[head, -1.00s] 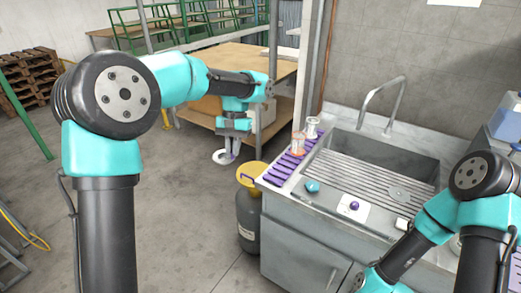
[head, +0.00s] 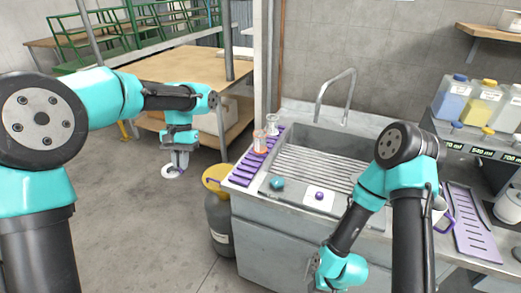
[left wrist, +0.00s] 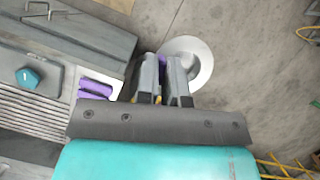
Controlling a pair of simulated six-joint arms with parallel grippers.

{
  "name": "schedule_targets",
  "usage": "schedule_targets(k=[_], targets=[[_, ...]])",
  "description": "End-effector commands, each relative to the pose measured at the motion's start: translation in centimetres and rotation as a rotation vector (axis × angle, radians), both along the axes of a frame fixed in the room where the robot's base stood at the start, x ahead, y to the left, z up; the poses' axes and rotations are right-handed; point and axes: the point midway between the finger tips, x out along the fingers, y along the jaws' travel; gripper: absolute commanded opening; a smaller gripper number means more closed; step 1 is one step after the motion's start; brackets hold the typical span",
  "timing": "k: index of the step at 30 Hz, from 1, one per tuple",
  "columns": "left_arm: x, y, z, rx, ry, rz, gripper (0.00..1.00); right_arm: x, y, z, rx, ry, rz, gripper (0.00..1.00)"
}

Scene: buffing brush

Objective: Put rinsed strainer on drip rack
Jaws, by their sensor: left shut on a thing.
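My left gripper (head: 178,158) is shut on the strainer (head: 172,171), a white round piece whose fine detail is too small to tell. It hangs over the floor left of the sink. In the left wrist view the strainer (left wrist: 200,62) shows as a pale disc at the fingertips of my left gripper (left wrist: 168,62). A purple slatted rack (head: 243,176) lies along the sink's left side, with glassware on it. Another purple slotted rack (head: 474,228) lies on the counter at the right. My right gripper (head: 318,274) is low in front of the sink cabinet; its fingers are unclear.
The sink (head: 340,140) has a ribbed drainboard and a tall faucet (head: 335,95). An orange-tinted beaker (head: 260,143) stands on the left rack. A grey canister with a yellow top (head: 217,178) stands on the floor left of the cabinet. Bottles (head: 487,100) stand at the right.

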Motion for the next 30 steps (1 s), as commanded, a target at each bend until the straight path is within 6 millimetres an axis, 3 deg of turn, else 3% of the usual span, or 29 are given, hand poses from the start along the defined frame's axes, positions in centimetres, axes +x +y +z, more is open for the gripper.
schedule_targets(k=[12, 15, 21, 30], targets=[[-2.3, -13.3, -6.0, 0.004, 0.003, -1.049, 0.0, 0.0, 0.0, 0.0, 0.0, 0.0, 0.0, 0.43], [-3.1, -15.9, -7.1, 0.004, 0.001, -1.264, 0.0, 0.0, 0.0, 0.0, 0.0, 0.0, 0.0, 0.43], [-3.8, -18.0, -8.0, 0.001, -0.001, -1.457, 0.0, 0.0, 0.0, 0.0, 0.0, 0.0, 0.0, 0.43], [-3.8, -18.0, -8.0, 0.001, -0.002, -1.46, 0.0, 0.0, 0.0, 0.0, 0.0, 0.0, 0.0, 0.43]])
